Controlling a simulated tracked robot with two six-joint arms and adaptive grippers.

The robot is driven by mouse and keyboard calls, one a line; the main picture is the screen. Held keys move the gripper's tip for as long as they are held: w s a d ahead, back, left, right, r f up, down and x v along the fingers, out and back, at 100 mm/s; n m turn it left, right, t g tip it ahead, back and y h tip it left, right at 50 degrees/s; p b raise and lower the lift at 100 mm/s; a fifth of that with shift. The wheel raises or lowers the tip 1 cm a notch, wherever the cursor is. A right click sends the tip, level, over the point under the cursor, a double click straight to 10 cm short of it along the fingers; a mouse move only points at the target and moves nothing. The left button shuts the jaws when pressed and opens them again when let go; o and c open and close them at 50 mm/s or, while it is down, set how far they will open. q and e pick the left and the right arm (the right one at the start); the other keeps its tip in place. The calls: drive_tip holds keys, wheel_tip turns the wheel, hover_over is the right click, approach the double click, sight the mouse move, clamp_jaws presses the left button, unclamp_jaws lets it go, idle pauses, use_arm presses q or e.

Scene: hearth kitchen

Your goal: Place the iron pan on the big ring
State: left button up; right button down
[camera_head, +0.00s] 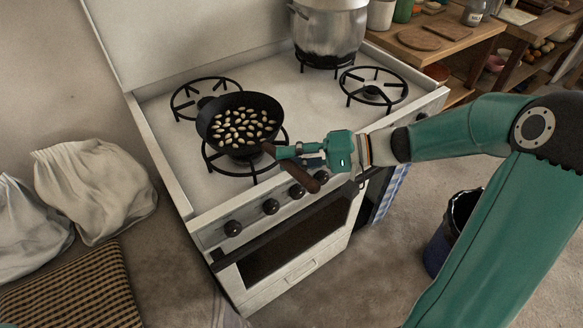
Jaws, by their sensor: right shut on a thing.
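The black iron pan (262,101) holds several pale oval pieces and looks level. It is over the front left ring (222,174) of the white stove, whose black bars show around and below it. This ring looks larger than the back left one. I cannot tell whether the pan's base touches the bars. My right gripper (303,156) is shut on the pan's brown handle, which points toward the stove's front edge. The fingers hide part of the handle. My left gripper is out of view.
A steel pot (328,38) stands on the back right ring. The front right ring (373,90) and the back left ring (183,103) are bare. Knobs (270,206) line the stove's front. White sacks (95,190) lie at left, and a dark bin (447,235) stands at right.

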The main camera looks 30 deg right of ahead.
wheel_tip(320, 180, down, 3)
drive_tip(key=shift+f, duration=0.15)
drive_tip(key=c, duration=1)
unclamp_jaws()
drive_tip(key=b+v, duration=0.1)
drive_tip(key=v, duration=1.1)
